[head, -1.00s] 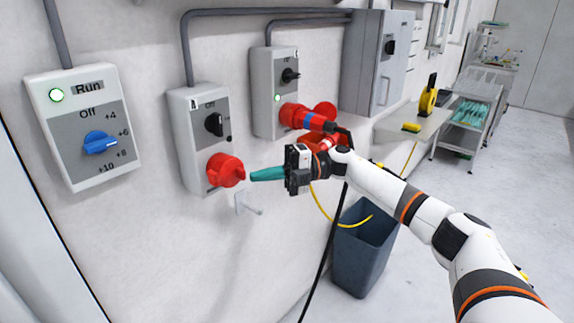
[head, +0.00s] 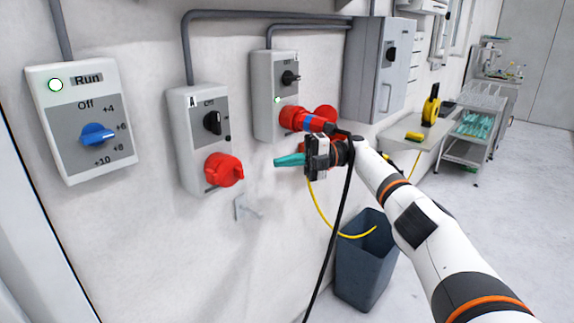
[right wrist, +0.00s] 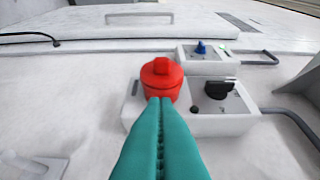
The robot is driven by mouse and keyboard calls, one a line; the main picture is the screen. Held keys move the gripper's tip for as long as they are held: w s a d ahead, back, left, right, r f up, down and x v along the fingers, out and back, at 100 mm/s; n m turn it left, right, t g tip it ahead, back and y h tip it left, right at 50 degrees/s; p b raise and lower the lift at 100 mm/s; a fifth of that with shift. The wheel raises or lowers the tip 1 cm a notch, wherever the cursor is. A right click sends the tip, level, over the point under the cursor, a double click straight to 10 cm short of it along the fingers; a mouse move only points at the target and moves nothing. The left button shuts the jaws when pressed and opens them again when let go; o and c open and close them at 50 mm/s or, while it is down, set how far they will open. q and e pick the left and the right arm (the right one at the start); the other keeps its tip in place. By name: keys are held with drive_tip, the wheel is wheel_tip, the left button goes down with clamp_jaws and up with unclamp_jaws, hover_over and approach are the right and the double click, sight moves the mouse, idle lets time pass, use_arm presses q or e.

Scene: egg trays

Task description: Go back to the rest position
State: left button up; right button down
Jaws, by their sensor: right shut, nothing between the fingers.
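My right gripper (head: 276,161) has teal fingers that are shut and empty. In the head view it is in front of the wall, to the right of the red socket cover (head: 224,170) on switch box A (head: 203,138) and apart from it. The right wrist view shows the closed fingers (right wrist: 160,104) pointing toward the same red cover (right wrist: 161,76). My left gripper is not in view.
A Run dial box (head: 82,160) with a lit green lamp is on the wall at the left. A small wall hook (head: 246,209) is below box A. A dark bin (head: 362,275) stands below my right arm. A shelf (head: 425,136) and a cart (head: 475,115) stand farther right.

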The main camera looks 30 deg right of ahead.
drive_tip(key=shift+d+r, duration=0.1)
drive_tip(key=shift+d, duration=0.25)
drive_tip(key=shift+w, duration=0.1)
